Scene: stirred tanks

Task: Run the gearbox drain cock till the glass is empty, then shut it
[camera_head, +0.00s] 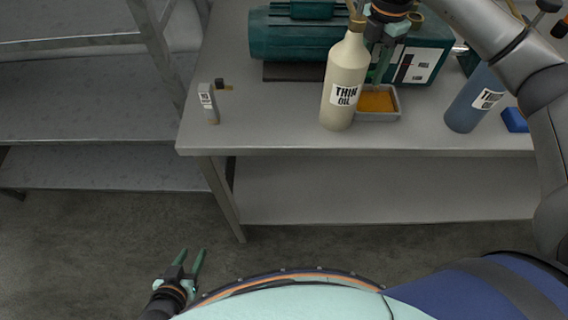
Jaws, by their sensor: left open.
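The teal gearbox (430,45) stands on the bench at the back, with a white label plate (420,66) on its front. A dark upright strip (404,68) on the plate may be the glass; its level is too small to read. My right gripper (381,76) points down in front of the gearbox, above a grey tray (398,113) that holds amber oil (376,101). The drain cock is not clearly seen; the gripper covers that spot, and its jaw state is unclear. My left gripper (187,262) is open and empty, low over the floor.
A cream "THIN OIL" bottle (344,85) stands just left of the tray. A blue bottle (470,103) and a blue block (514,120) are at the right. A small grey labelled item (208,103) stands at the bench's left. Metal shelving (80,85) is further left.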

